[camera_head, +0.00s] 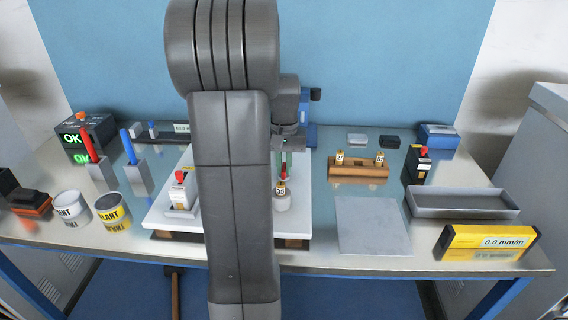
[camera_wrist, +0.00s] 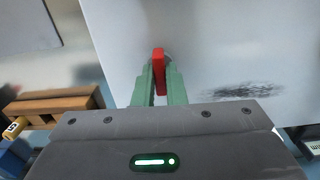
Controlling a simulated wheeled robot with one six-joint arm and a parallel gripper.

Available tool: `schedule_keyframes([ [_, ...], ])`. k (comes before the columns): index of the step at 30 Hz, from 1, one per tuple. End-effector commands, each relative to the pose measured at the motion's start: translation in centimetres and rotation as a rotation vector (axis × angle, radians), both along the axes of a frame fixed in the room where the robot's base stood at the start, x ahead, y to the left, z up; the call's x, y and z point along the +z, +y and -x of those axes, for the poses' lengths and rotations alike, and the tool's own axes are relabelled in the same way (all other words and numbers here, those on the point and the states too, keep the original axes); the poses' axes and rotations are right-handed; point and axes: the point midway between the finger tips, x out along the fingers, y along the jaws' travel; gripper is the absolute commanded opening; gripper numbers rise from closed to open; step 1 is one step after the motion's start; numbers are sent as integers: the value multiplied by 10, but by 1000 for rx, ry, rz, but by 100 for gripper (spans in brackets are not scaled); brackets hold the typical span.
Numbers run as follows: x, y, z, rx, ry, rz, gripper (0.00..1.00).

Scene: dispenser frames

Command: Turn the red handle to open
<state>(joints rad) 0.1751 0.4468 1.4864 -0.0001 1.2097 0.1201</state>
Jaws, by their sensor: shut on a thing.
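The red handle (camera_wrist: 158,62) is a narrow red bar between the green fingertips of my gripper (camera_wrist: 159,82) in the wrist view. My gripper is shut on it. In the head view my gripper (camera_head: 286,160) points down over the white board (camera_head: 300,212). A small red part (camera_head: 282,181) shows just below the fingers, above a yellow-labelled piece on a pale round base (camera_head: 283,202). My arm hides the middle of the board. The handle's mount is mostly hidden, so its turn angle cannot be told.
Left of my arm, a pale block with a red top (camera_head: 180,178) stands on the board. To the right are a brown wooden block (camera_head: 358,171), a grey plate (camera_head: 372,225), a grey tray (camera_head: 460,213) and a yellow gauge (camera_head: 487,247). Two cans (camera_head: 110,211) stand at the left.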

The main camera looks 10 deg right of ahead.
Motion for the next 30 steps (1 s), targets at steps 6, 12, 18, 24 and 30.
schedule_keyframes([
  [6, 0, 0, 0, -1, -2, 1, 33],
  [12, 0, 0, 0, 0, -2, 1, 33],
  [18, 9, 0, -1, 0, -4, 0, 33],
  [24, 48, 0, -2, 0, -8, 1, 33],
  [30, 94, 0, -1, 0, -6, 1, 33],
])
